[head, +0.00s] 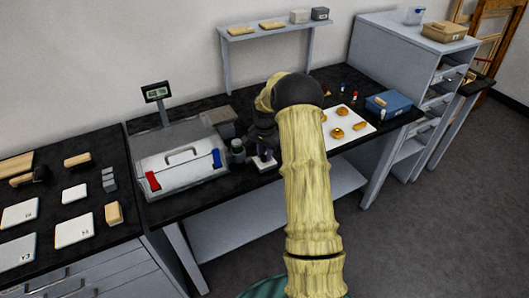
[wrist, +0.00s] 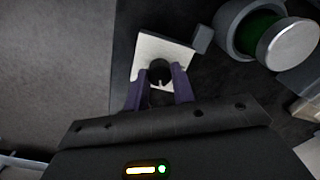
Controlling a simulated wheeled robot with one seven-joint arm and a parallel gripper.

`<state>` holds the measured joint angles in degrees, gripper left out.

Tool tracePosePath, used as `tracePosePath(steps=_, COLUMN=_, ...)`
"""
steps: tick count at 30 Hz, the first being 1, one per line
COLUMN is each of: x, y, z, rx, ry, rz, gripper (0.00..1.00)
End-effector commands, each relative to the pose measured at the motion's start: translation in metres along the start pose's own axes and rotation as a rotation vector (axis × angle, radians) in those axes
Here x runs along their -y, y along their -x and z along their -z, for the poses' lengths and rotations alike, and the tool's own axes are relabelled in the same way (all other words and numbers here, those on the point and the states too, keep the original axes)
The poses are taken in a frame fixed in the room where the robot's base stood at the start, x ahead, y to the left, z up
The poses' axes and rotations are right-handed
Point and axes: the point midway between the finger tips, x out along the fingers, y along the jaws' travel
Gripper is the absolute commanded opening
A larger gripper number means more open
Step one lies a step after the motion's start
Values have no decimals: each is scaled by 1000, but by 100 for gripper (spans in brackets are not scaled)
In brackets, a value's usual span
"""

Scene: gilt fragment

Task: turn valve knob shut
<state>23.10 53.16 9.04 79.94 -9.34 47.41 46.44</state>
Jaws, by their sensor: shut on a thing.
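The valve knob (wrist: 160,70) is a dark round knob with a pale pointer mark, on a white square plate (wrist: 172,47) in the wrist view. My gripper (wrist: 161,84) has its two purple fingers on either side of the knob, shut on it. In the head view my gripper (head: 263,153) is over the small white plate (head: 265,163) on the dark bench, mostly behind my arm. The knob itself is too hidden to make out there.
A green jar with a metal lid (wrist: 292,43) stands close to the right of the plate.

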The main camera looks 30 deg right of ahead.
Motion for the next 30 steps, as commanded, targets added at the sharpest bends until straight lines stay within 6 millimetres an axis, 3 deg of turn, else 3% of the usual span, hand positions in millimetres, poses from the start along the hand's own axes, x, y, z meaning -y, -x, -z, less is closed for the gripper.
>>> tracePosePath(steps=30, x=3, y=4, z=2, rx=-2, ry=954, rz=4, gripper=2)
